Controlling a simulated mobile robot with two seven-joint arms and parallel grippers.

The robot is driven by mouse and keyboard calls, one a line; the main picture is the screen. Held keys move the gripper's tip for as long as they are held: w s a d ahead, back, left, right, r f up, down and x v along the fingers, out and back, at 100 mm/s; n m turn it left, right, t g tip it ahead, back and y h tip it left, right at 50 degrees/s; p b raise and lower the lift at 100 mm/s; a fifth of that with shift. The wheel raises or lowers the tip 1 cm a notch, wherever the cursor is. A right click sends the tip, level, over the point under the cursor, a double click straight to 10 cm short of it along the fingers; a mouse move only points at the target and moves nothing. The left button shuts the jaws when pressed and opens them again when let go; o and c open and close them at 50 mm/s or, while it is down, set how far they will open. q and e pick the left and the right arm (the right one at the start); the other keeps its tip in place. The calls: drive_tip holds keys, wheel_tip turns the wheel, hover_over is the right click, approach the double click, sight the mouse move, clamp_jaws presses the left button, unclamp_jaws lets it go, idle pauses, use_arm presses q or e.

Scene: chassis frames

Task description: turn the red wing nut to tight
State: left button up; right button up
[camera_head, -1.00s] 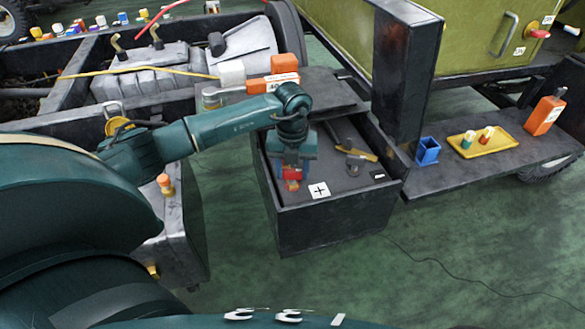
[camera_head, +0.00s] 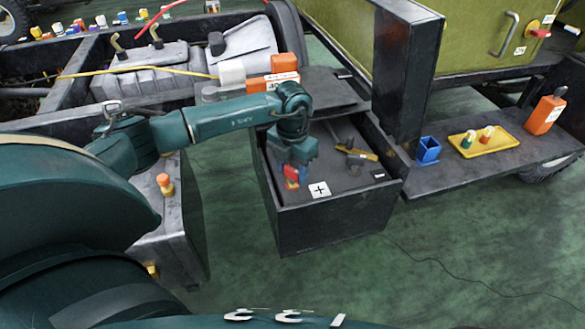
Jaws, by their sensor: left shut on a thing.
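The red wing nut (camera_head: 291,172) is on the dark top of the black box (camera_head: 335,225), just left of a white plate marked with a plus sign (camera_head: 319,189). My left gripper (camera_head: 292,176) reaches down over it from above and is shut on it. The gripper's fingers and wrist hide much of the nut. My right gripper does not show.
A hammer-like tool with a yellow part (camera_head: 357,153) lies on the box top, right of my left gripper. An orange box (camera_head: 285,63) stands behind the arm. A shelf at the right holds a blue cup (camera_head: 428,151), a yellow tray (camera_head: 499,148) and an orange bottle (camera_head: 544,114).

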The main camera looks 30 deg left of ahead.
use_arm(q)
drive_tip(key=m, duration=0.5)
drive_tip(key=shift+b, duration=0.35)
drive_tip(key=m, duration=0.4)
drive_tip(key=shift+b, duration=0.3)
drive_tip(key=shift+m, duration=1)
drive_tip(key=m, duration=0.2)
drive_tip(key=shift+m+b, duration=0.3)
drive_tip(key=shift+b, duration=0.1)
drive_tip(key=m, duration=0.3)
drive_tip(key=shift+m+b, duration=0.3)
drive_tip(key=shift+b, duration=0.05)
drive_tip(key=m, duration=0.3)
drive_tip(key=shift+m+b, duration=0.35)
drive_tip(key=shift+m, duration=0.85)
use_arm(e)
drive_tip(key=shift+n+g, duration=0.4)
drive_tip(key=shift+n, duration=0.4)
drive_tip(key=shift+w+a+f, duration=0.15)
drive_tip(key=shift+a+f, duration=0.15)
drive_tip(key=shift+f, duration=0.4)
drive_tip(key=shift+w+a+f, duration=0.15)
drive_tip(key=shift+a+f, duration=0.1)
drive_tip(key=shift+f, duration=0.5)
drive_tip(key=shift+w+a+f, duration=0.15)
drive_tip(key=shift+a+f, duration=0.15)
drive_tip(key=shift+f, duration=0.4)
